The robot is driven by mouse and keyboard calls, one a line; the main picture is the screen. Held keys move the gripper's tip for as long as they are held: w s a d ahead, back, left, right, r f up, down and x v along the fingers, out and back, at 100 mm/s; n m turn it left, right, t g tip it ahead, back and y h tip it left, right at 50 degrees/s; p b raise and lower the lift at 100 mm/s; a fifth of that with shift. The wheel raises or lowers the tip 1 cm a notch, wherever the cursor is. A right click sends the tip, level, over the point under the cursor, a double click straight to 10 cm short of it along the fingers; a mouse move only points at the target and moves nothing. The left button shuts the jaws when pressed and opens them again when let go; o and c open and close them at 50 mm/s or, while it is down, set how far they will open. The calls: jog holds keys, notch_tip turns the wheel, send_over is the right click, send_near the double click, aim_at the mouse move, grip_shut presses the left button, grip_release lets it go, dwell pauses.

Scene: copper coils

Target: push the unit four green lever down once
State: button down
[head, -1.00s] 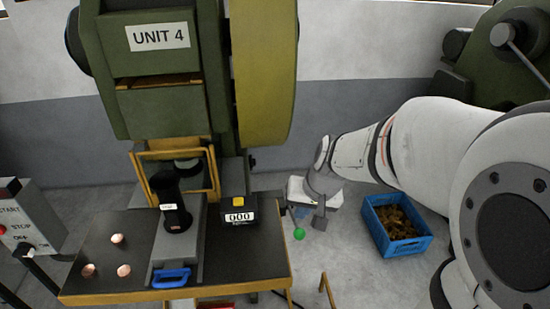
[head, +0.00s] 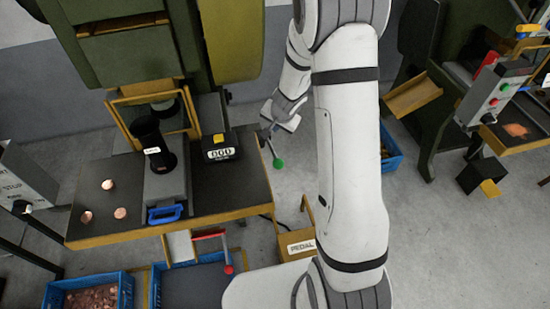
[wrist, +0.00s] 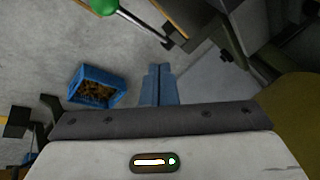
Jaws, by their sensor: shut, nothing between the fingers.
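The green lever is a thin metal rod with a green ball knob (head: 278,163) at its lower end, hanging at the right side of the unit 4 press table. In the wrist view the knob (wrist: 104,7) is at the top edge, with its rod running right and down to a dark bracket. My gripper (head: 268,112) is close above the lever in the head view. Its fingers (wrist: 158,85) are together and empty in the wrist view. The knob and fingers look apart. The counter box (head: 220,146) reads 000.
The press table (head: 230,188) holds a black cylinder (head: 155,143) and copper discs (head: 121,213). A red-knobbed lever (head: 228,269) and blue crates (head: 88,296) are below. A pedal box (head: 298,246) is on the floor. A blue crate (wrist: 97,88) shows in the wrist view.

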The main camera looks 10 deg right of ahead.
jog(key=shift+f, duration=0.1)
jog(key=b, duration=0.8)
send_over(278, 159)
jog(key=w, duration=0.1)
notch_tip(278, 159, down, 7)
jog(key=shift+w+r, duration=0.1)
jog(key=shift+r, duration=0.05)
jog(key=shift+s+f+b, duration=0.35)
jog(key=shift+f+b, duration=0.35)
jog(key=shift+b, duration=0.3)
dwell(0.5)
jog(key=shift+s+f+b, duration=0.15)
jog(key=shift+f+b, duration=0.25)
jog(key=shift+b, duration=0.15)
